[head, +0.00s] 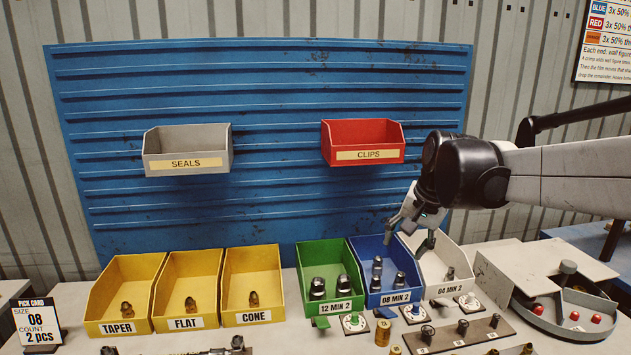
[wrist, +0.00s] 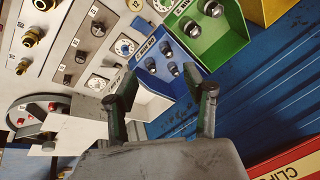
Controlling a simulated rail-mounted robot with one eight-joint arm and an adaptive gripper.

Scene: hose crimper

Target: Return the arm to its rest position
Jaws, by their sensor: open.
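My arm (head: 570,170) reaches in from the right in the head view, with its black wrist joint in front of the blue back panel. My gripper (head: 409,243) points down over the back of the blue "08 MIN 2" bin (head: 389,298) and the white "04 MIN 2" bin (head: 447,288). In the wrist view the gripper's two fingers (wrist: 168,92) stand wide apart with nothing between them. The blue bin, with several metal fittings in it, shows beyond the fingertips in the wrist view (wrist: 172,45).
A green bin (head: 319,309) and yellow bins (head: 252,317) stand to the left. A grey SEALS bin (head: 188,167) and a red CLIPS bin (head: 363,154) hang on the blue panel (head: 275,105). A grey curved tray (head: 565,310) stands at right. Dials and fittings line the bench front.

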